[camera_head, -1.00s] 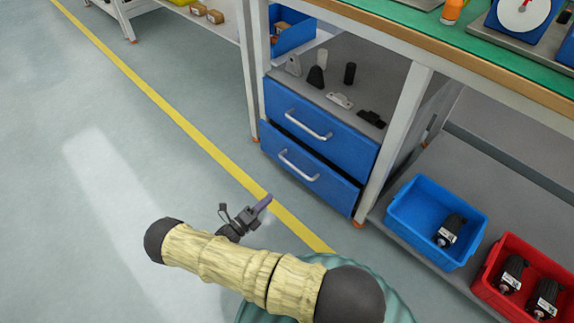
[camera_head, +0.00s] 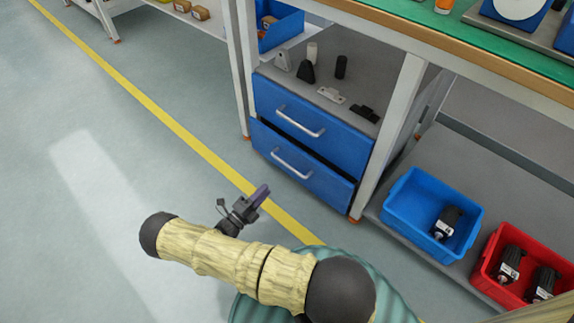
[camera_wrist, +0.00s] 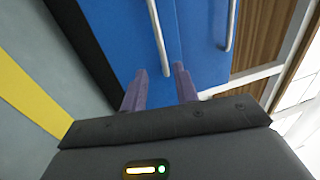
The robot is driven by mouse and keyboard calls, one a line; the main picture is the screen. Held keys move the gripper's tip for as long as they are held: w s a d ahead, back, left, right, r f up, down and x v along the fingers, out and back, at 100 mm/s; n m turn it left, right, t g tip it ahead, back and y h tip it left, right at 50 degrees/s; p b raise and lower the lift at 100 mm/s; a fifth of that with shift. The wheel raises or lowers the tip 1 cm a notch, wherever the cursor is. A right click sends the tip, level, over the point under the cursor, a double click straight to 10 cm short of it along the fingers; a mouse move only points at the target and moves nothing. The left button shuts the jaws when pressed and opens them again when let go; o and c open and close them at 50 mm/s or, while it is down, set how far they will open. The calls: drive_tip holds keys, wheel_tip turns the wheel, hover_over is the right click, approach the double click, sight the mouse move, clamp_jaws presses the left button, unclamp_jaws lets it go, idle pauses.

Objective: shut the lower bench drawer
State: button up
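The lower bench drawer (camera_head: 330,186) is blue with a silver bar handle (camera_head: 291,163). It stands slightly out, with a dark gap along its top edge below the upper drawer (camera_head: 335,138). My gripper (camera_head: 261,194) is in front of the drawers, apart from them, over the floor. In the wrist view, the two purple fingers of my gripper (camera_wrist: 160,88) are spread with nothing between them. They point at the blue fronts; the lower drawer (camera_wrist: 115,30) with its handle (camera_wrist: 158,42) is ahead and the upper drawer (camera_wrist: 206,40) is to its right.
A bench leg (camera_head: 390,140) stands right of the drawers. A blue bin (camera_head: 400,215) and a red bin (camera_head: 480,275) with dark parts sit on the low shelf to the right. Small parts lie on the cabinet top. The floor (camera_head: 150,150) left of the yellow line is clear.

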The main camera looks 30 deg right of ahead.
sight(287, 165)
drive_tip(key=p+x, duration=0.2)
drive_tip(key=x, duration=1.1)
drive_tip(key=shift+d, duration=0.1)
drive_tip(key=shift+r, duration=0.1)
drive_tip(key=shift+w, duration=0.1)
clamp_jaws()
